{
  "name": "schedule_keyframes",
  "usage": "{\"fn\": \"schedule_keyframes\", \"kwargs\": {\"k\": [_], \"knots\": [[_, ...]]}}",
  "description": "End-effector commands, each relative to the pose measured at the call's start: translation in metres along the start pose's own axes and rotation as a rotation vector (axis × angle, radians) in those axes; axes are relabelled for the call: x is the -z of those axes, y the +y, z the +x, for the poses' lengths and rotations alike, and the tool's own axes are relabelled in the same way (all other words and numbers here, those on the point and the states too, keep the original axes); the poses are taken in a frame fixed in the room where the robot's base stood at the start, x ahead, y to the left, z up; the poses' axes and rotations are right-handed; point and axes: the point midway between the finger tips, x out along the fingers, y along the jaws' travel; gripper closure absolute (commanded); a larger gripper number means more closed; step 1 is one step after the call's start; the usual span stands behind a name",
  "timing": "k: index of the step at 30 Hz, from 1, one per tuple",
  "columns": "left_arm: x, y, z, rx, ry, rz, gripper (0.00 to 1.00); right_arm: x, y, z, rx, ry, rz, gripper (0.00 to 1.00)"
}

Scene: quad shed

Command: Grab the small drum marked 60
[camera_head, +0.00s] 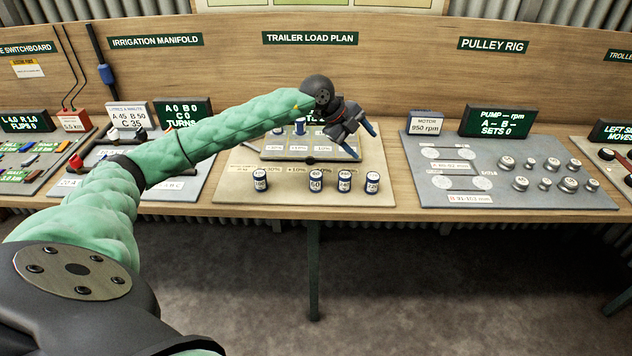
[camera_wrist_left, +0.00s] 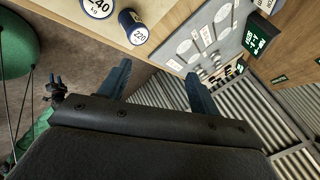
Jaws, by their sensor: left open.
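Several small white-and-blue drums stand upright in a row on the front of the trailer load plan board (camera_head: 225,190). The second from the left appears to be the drum marked 60 (camera_head: 316,182), though its label is small. In the left wrist view the drum marked 220 (camera_wrist_left: 133,27) and the drum marked 240 (camera_wrist_left: 97,7) show at the top edge; the 60 drum does not show there. My left gripper (camera_head: 358,140) is open and empty above the right part of the board, up and right of the 60 drum. Its two blue fingers (camera_wrist_left: 158,88) are apart with nothing between them.
A drum marked 100 (camera_head: 260,180) stands left of the 60 drum; other drums stand close on its right. My arm crosses above the board's left part. The pulley rig (camera_head: 500,170) with several metal weights lies to the right. A dark jointed part, perhaps my right gripper (camera_wrist_left: 57,90), shows small.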

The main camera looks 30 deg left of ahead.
Motion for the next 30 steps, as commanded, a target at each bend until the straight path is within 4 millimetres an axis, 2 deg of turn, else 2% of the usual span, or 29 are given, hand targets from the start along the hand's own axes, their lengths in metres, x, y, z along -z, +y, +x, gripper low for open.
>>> {"fn": "schedule_keyframes", "kwargs": {"k": [3,6,9,12,19,30], "knots": [[-0.029,0.035,-0.003,-0.171,-0.128,-0.158,0.37,0.0,0.0,0.007,0.0,0.015,0.001,0.64],[-0.049,0.063,-0.011,-0.294,-0.252,-0.312,0.37,0.001,0.0,0.011,0.0,0.031,0.002,0.64],[-0.063,0.085,-0.022,-0.382,-0.37,-0.463,0.37,0.002,0.0,0.014,0.001,0.045,0.003,0.64],[-0.07,0.098,-0.031,-0.43,-0.455,-0.578,0.37,0.004,0.0,0.014,0.001,0.058,0.004,0.64],[-0.074,0.11,-0.038,-0.463,-0.529,-0.683,0.37,0.004,0.001,0.017,0.0,0.067,0.004,0.64],[-0.081,0.123,-0.018,-0.462,-0.527,-0.682,0.37,-0.006,0.007,0.046,-0.008,0.071,0.003,0.64]]}}
